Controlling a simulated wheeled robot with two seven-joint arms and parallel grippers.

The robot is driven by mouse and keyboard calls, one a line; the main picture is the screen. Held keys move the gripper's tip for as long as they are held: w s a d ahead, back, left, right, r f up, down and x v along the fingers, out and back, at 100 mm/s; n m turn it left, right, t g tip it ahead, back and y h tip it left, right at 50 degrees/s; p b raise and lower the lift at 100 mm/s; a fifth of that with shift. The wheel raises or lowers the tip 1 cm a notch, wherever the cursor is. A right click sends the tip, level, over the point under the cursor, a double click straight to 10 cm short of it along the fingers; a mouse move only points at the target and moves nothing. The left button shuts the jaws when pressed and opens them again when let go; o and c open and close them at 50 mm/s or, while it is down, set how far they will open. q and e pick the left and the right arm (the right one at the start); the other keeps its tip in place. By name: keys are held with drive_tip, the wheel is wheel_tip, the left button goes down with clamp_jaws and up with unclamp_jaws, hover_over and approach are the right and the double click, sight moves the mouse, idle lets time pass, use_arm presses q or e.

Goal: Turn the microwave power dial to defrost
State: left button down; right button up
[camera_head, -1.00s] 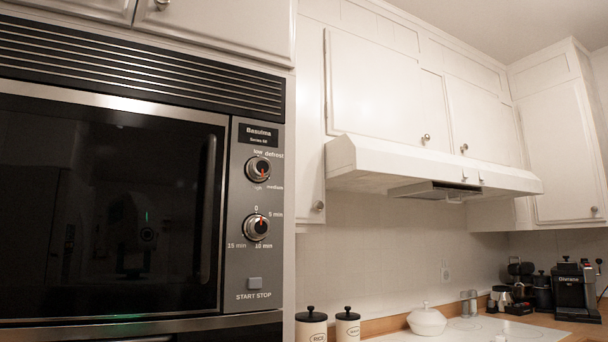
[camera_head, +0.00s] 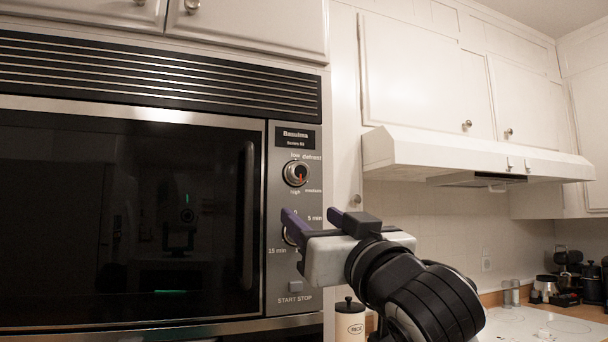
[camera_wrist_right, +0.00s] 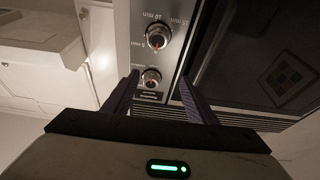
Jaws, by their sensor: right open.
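The microwave power dial (camera_head: 296,174) is the upper round knob on the panel, with low, defrost, medium and high around it. Its red mark points down, toward the high and medium side, away from defrost. My right gripper (camera_head: 312,216) is open and empty, below the power dial and in front of the lower timer dial, which it partly hides. In the right wrist view, turned upside down, the power dial (camera_wrist_right: 151,77) appears between the open fingertips (camera_wrist_right: 158,80); I cannot tell the remaining distance. The timer dial (camera_wrist_right: 157,37) is above it there. My left gripper is not in view.
The dark microwave door (camera_head: 120,220) with its vertical handle (camera_head: 248,215) lies left of the panel. The start/stop button (camera_head: 295,287) is below the dials. A range hood (camera_head: 470,158) and a canister (camera_head: 350,322) are to the right.

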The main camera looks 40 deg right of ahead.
drive_tip(key=h, duration=0.1)
approach(301, 174)
drive_tip(key=shift+m+t, duration=0.3)
drive_tip(key=p+x, duration=0.2)
drive_tip(key=x, duration=0.5)
drive_tip(key=shift+w+d+f+p, duration=0.1)
drive_tip(key=shift+w+f+p, duration=0.05)
drive_tip(key=shift+p, duration=0.25)
drive_tip(key=shift+w+d, duration=0.1)
drive_tip(key=shift+w, duration=0.4)
drive_tip(key=c, duration=1)
drive_tip(key=shift+c, duration=0.2)
